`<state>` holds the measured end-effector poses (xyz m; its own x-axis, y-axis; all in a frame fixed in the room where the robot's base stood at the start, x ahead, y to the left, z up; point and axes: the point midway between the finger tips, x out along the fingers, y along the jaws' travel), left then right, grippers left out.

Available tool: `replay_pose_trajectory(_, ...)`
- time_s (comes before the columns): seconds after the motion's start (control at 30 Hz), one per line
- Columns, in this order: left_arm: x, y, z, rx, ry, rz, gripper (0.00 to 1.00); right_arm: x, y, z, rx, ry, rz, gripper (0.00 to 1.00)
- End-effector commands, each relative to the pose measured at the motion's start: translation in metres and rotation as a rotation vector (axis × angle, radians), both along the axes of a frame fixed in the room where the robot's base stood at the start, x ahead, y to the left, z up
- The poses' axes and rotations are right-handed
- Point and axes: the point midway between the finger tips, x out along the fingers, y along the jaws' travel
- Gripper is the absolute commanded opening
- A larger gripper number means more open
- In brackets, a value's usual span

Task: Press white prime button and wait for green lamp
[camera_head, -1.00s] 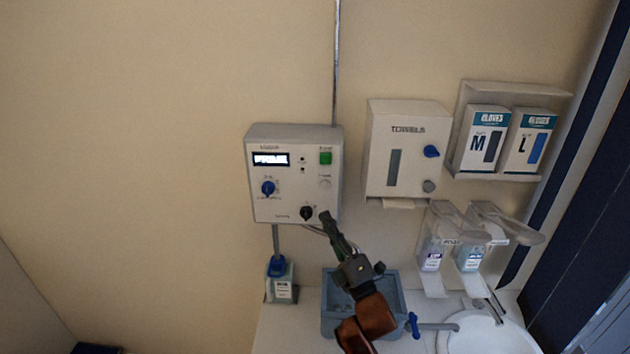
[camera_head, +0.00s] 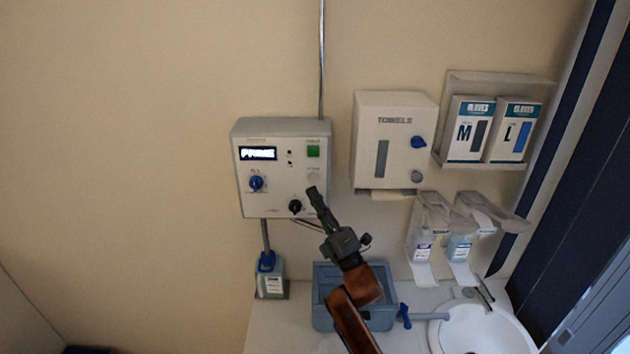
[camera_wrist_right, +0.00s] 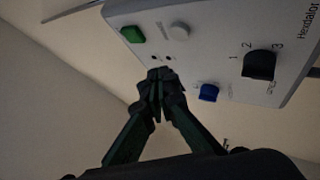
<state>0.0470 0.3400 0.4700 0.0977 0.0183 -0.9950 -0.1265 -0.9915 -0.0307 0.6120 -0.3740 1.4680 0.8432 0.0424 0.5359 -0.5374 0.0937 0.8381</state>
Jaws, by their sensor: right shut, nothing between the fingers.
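Two small lamps (camera_head: 290,157) between display and buttons look dark; no green light shows. My right gripper (camera_head: 312,191) is shut and empty, its tips just below the white button in the head view; I cannot tell if they touch. In the wrist view the white button (camera_wrist_right: 180,30) is uncovered, apart from the closed fingertips (camera_wrist_right: 158,76). My left gripper is not in view.
A black knob (camera_head: 295,206) is close left of my fingertips, and a blue knob (camera_head: 256,183) is farther left. A towel dispenser (camera_head: 365,120) hangs to the right. A blue-grey basin (camera_head: 322,318) and a bottle (camera_head: 272,280) are below.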

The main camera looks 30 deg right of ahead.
Motion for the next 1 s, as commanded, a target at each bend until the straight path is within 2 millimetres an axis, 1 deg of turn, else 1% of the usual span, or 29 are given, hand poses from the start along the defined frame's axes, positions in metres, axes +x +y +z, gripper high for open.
replay_pose_trajectory(0.1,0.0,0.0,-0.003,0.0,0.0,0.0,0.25,0.013,-0.008,0.0,-0.001,0.0,-0.001,0.0)
replay_pose_trajectory(0.33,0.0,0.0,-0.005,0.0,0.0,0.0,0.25,0.028,-0.018,0.0,0.001,-0.001,-0.001,0.0)
replay_pose_trajectory(0.5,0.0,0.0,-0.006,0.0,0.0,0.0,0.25,0.031,-0.02,0.001,0.001,-0.001,0.0,0.0)
replay_pose_trajectory(1.0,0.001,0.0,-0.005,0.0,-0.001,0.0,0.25,0.031,-0.02,0.0,0.001,0.0,0.0,0.0)
